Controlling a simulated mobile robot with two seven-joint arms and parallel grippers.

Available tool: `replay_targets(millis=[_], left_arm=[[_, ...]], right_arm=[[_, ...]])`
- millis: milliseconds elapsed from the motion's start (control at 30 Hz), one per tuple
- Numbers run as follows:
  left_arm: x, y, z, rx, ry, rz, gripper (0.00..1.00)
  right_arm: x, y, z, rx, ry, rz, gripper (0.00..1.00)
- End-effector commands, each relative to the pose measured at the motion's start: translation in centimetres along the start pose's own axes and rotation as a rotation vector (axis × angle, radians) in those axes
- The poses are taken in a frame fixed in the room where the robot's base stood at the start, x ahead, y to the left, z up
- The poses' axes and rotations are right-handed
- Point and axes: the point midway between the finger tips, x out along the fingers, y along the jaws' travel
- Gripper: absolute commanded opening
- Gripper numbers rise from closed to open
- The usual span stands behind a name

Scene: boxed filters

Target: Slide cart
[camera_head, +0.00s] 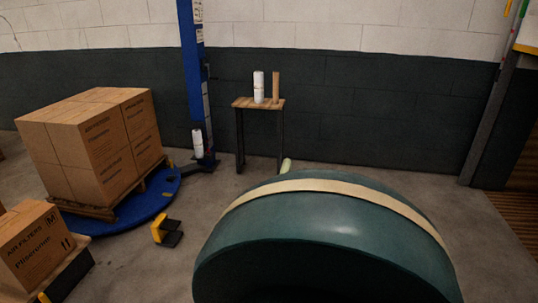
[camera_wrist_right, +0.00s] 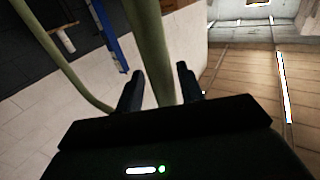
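Green tubes, which look like part of a cart frame, cross the right wrist view. One thick green tube (camera_wrist_right: 147,35) runs down between the fingers of my right gripper (camera_wrist_right: 160,76). The fingers stand apart, with narrow gaps seemingly left on both sides of the tube; I cannot tell how far it is from the fingertips. A second, thinner tube (camera_wrist_right: 55,62) curves along the left. In the head view a large dark green rounded form (camera_head: 330,225) with a cream band fills the foreground; I cannot tell whether it belongs to the cart. Neither gripper shows in the head view.
Boxes (camera_head: 95,145) stand stacked on a pallet over a blue round base (camera_head: 130,218) beside a blue column (camera_head: 192,70). Another box (camera_head: 35,243) is at lower left, near a yellow-and-black block (camera_head: 165,232). A small table (camera_head: 246,103) holds two rolls at the wall. Floor shows right.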

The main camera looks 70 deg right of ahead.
Motion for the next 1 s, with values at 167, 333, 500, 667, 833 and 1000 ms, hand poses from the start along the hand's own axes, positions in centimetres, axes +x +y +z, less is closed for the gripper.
replay_targets(millis=[167, 333, 500, 667, 833, 1000], left_arm=[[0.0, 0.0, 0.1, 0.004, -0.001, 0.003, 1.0], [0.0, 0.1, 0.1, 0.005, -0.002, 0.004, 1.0], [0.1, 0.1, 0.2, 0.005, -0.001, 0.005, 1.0], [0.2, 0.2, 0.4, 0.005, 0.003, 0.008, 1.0], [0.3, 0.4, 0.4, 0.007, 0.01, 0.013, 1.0], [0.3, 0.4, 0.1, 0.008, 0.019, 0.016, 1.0]], right_arm=[[0.0, -0.1, 0.1, 0.001, -0.001, -0.001, 0.43], [-0.3, -0.1, 0.1, 0.001, -0.002, -0.002, 0.43], [-2.6, -0.1, 0.2, 0.001, -0.006, 0.0, 0.43], [-6.2, -0.1, 0.3, 0.001, -0.007, 0.0, 0.43], [-9.8, -0.1, 0.2, 0.001, -0.005, 0.001, 0.43], [-12.2, -0.1, 0.1, 0.001, -0.003, 0.0, 0.43]])
